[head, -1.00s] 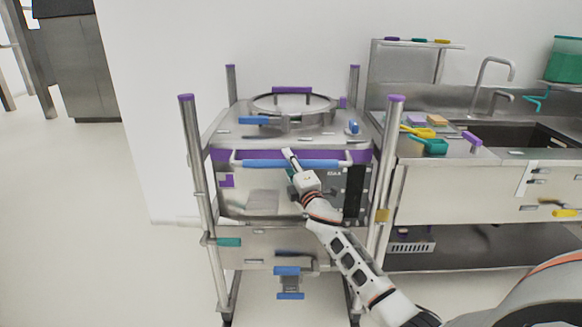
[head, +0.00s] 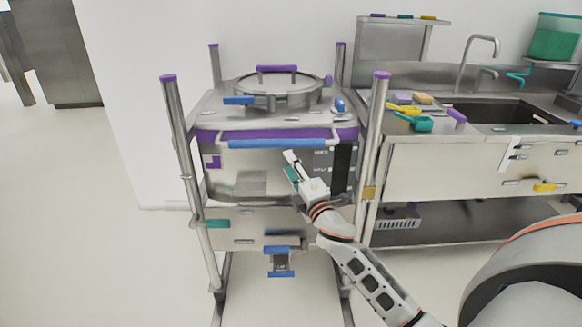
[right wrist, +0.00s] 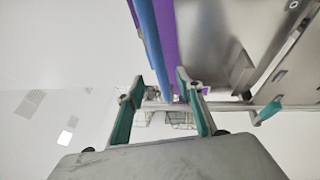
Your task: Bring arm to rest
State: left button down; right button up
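My right arm reaches in from the lower right in the head view. Its right gripper (head: 290,163) is in front of the steel machine (head: 240,187), just below the blue handle bar (head: 292,144), and apart from it. In the right wrist view the two green-padded fingers of the right gripper (right wrist: 156,86) are spread with nothing held between them. The blue bar (right wrist: 150,42) runs past beyond the fingertips. My left gripper is in neither view.
The machine has upright posts (head: 180,150) with purple caps and a round lid (head: 277,92) on top. A sink counter (head: 440,165) with coloured utensils stands to the right. The floor (head: 90,250) at the left is clear.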

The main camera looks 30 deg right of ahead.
dwell(0.4)
jog(key=s+a+f+m+g+y+p, duration=0.1)
jog(key=s+a+f+m+g+y, duration=0.15)
jog(key=s+a+f, duration=0.5)
jog(key=s+a+f+m+g+y+p, duration=0.1)
jog(key=s+a+f+m+g+p, duration=0.2)
jog(key=s+f, duration=0.75)
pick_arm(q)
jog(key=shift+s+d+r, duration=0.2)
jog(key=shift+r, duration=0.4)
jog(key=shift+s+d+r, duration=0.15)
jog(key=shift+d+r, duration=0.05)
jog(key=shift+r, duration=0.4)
pick_arm(e)
jog(key=s+a+f+m+g+y, duration=0.1)
jog(key=s+a+f+m+g, duration=0.1)
jog(key=s+a+f, duration=0.3)
jog(key=s+a+f+m+g+y, duration=0.1)
jog(key=s+a+f+m, duration=0.4)
jog(key=s, duration=0.7)
notch_tip(320, 180, down, 2)
jog(key=shift+s+a+f+g, duration=0.15)
jog(key=shift+a+g, duration=0.2)
jog(key=shift+a, duration=0.4)
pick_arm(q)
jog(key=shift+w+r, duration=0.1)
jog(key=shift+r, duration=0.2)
pick_arm(e)
jog(key=shift+m, duration=0.25)
